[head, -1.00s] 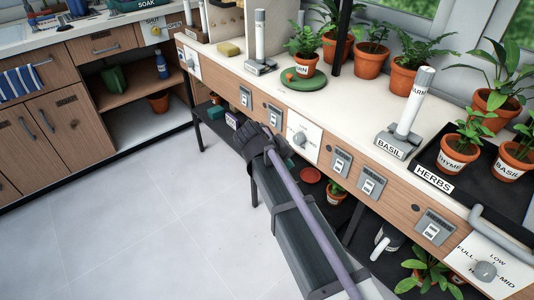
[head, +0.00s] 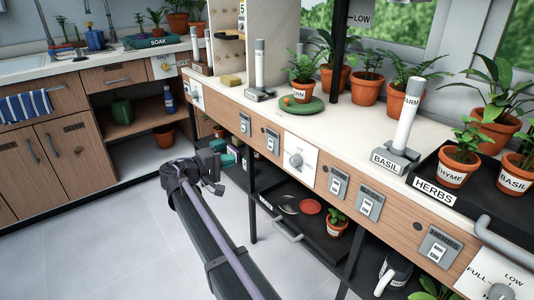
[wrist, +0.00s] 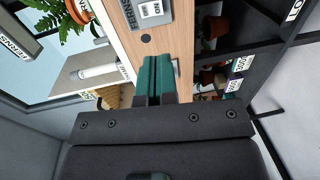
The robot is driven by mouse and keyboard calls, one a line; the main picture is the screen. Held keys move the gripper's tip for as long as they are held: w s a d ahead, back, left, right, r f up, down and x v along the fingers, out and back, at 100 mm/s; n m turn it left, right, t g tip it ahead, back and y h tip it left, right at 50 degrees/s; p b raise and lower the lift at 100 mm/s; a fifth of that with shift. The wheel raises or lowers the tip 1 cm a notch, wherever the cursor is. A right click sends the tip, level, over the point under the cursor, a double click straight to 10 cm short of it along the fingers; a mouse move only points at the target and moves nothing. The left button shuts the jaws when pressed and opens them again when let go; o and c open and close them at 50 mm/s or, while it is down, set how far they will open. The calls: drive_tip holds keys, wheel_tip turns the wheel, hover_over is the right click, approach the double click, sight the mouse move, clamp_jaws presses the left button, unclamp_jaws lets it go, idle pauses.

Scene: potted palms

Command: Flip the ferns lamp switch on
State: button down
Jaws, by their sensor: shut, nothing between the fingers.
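My gripper (head: 212,178) is shut and empty, in front of the left part of the workbench, below its wooden front strip. In the wrist view its teal fingers (wrist: 155,80) are together, pointing towards the wooden strip, where a grey switch plate (wrist: 150,10) shows at the top edge. In the head view, two switch plates sit left of a white dial panel, one (head: 245,124) and another (head: 272,142). Their labels are not legible, so I cannot tell which is the ferns switch. A FERNS label (wrist: 12,48) shows at left in the wrist view.
More switch plates (head: 338,183) and a dial (head: 296,160) line the strip. Potted plants and a herbs tray (head: 433,190) stand on the worktop. A shelf with a dark tray (head: 290,236) lies below. The pale floor (head: 130,240) is open at left.

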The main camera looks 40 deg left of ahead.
sight(270, 149)
drive_tip(key=b+x, duration=0.1)
drive_tip(key=x, duration=1.3)
drive_tip(key=shift+b, duration=0.35)
drive_tip(key=shift+d+f, duration=0.1)
drive_tip(key=shift+w+d, duration=0.1)
drive_tip(key=shift+w, duration=0.1)
drive_tip(key=shift+a+f, duration=0.1)
drive_tip(key=shift+a, duration=0.2)
drive_tip(key=shift+d, duration=0.1)
drive_tip(key=shift+s, duration=0.3)
drive_tip(key=f+b+v, duration=0.2)
drive_tip(key=f+v, duration=0.1)
drive_tip(key=v, duration=1)
drive_tip(key=shift+s+a, duration=0.2)
